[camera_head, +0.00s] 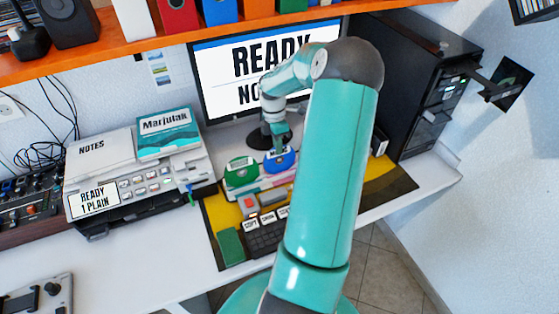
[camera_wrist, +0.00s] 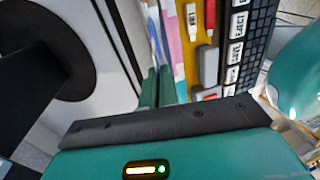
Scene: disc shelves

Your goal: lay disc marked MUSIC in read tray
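My gripper (camera_head: 279,138) points down in front of the monitor, just above a blue device (camera_head: 280,160). In the wrist view its two narrow teal fingers (camera_wrist: 159,88) stand close together, with no disc visible between them. I cannot make out a disc marked MUSIC in either view. The black computer tower (camera_head: 425,80) stands at the right of the desk, and a dark flat part (camera_head: 478,76) sticks out from its front. I cannot tell whether this is the read tray. My raised arm hides part of the desk and monitor.
The monitor (camera_head: 225,75) shows READY. A green device (camera_head: 241,172) sits left of the blue one. A keyboard (camera_head: 265,238) lies in front; an EJECT key (camera_wrist: 237,25) shows in the wrist view. A printer (camera_head: 140,185) stands left. An orange shelf (camera_head: 130,52) crosses above.

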